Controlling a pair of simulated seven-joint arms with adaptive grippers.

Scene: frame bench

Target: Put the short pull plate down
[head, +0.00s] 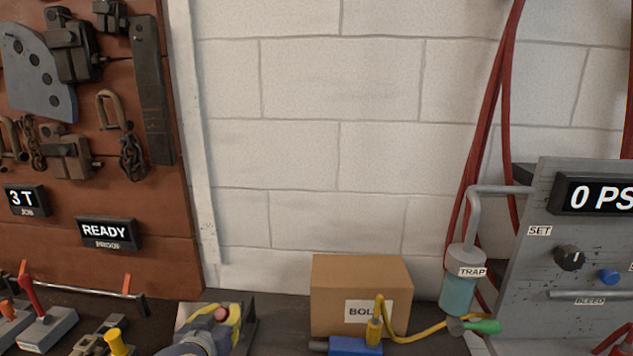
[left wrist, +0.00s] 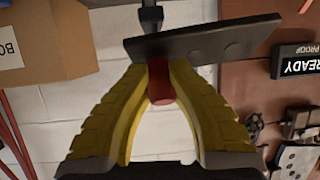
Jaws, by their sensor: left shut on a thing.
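My left gripper (head: 222,314) has yellow fingers and is low in the head view, left of the cardboard box. In the left wrist view the fingertips (left wrist: 158,82) are closed around a short red grip. A dark, flat plate with round holes, which looks like the short pull plate (left wrist: 235,38), spans crosswise just beyond the fingertips, at the red grip. Whether the plate touches anything beneath it is hidden. My right gripper is not in view.
A cardboard box (head: 340,285) stands at the wall, with a blue tool (head: 355,346) and yellow hose (head: 430,331) before it. A brown tool board (head: 150,220) is behind; a grey gauge panel (head: 555,260) stands at right.

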